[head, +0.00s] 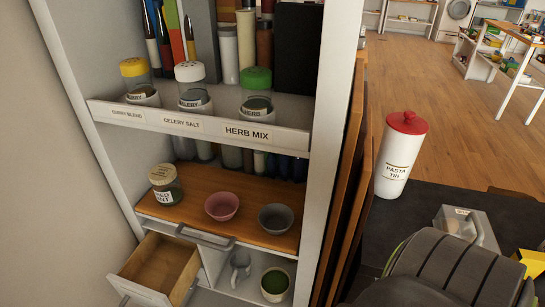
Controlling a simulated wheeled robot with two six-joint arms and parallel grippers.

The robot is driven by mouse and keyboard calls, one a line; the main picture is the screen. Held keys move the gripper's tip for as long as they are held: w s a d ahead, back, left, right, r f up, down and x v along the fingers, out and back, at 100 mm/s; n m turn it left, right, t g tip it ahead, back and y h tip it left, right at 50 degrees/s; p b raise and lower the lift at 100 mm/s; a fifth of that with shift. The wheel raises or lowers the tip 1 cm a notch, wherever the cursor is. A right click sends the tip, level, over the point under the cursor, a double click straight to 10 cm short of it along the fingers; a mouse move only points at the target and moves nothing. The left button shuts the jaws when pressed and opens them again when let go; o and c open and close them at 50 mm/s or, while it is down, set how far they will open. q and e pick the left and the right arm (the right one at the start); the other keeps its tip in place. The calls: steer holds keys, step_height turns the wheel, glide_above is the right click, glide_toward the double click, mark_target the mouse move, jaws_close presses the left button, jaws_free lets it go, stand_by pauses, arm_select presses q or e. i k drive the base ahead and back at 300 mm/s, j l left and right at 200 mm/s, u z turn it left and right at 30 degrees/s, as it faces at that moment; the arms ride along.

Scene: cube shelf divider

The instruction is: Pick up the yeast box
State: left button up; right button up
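I cannot pick out a yeast box for certain; no label that reads yeast is legible. A yellow item (532,262) shows in part at the right edge of the head view, low down, with dark marks too small to read. A dark grey rounded arm part of mine covers the area to its left and may hide more of it. Neither of my grippers' fingers shows, so I cannot see whether they hold anything.
Spice jars stand behind the labelled shelf rail (197,125). A jar (165,186), a pink bowl (222,206) and a grey bowl (276,218) sit below, above an open drawer (160,268). A pasta tin (399,155) and a grey labelled container (468,227) stand on the dark surface at right.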

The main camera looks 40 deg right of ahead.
mark_target(535, 261)
steer(key=z, duration=3.25)
steer(key=u, duration=0.45)
steer(key=i+l+u, duration=0.15)
steer(key=l+u, duration=0.15)
steer(key=l, duration=0.3)
steer(key=i+l+u, duration=0.1)
steer(key=l+u, duration=0.15)
steer(key=l, duration=0.35)
steer(key=l+u, duration=0.3)
steer(key=l, duration=0.35)
steer(key=i, duration=0.05)
